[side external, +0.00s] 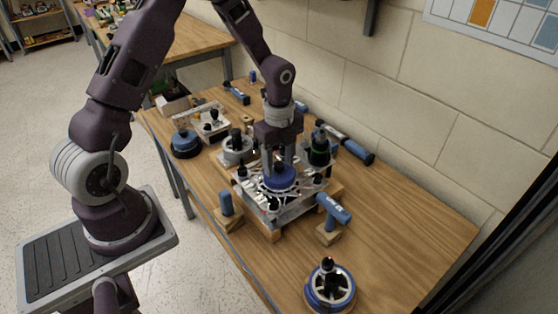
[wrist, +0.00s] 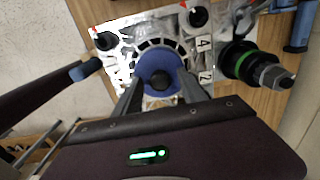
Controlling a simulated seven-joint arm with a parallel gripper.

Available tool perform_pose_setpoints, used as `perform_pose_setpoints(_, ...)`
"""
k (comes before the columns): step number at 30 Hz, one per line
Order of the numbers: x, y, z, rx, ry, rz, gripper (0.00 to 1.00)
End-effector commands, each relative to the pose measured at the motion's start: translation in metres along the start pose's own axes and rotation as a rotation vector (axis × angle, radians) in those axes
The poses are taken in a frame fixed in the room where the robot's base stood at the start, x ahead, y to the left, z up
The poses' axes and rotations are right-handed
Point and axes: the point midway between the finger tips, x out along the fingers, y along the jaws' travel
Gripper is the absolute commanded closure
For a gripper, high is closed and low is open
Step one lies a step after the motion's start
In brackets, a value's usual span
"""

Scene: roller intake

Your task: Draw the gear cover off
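The blue round gear cover (side external: 279,181) sits at the middle of a metal plate assembly on the table. In the wrist view the cover (wrist: 153,62) shows a black knob (wrist: 161,81) at its centre and a toothed, pale ring around it. My gripper (side external: 279,166) points down right over the cover. In the wrist view its two fingers (wrist: 162,86) stand apart, one on each side of the knob, near the cover's edges. I see no finger touching the knob; contact with the cover's rim cannot be told.
Black knobs stand around the plate (wrist: 120,60). A dark cylinder with a green ring (side external: 319,149) rises close behind my gripper. A blue-handled tool on a wooden block (side external: 333,211) and a blue-rimmed wheel (side external: 329,287) stand to the right.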

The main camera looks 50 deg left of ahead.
Motion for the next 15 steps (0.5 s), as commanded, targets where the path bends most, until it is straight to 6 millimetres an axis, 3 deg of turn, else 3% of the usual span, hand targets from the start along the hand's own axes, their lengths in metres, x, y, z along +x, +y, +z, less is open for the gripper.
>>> perform_pose_setpoints(1,0.0000,0.0001,0.0000,0.000,0.000,0.000,0.59)
perform_pose_setpoints(7,-0.0001,0.0001,0.0000,0.000,0.000,0.000,0.98)
perform_pose_setpoints(15,-0.0007,0.0000,0.0001,0.000,0.000,0.000,1.00)
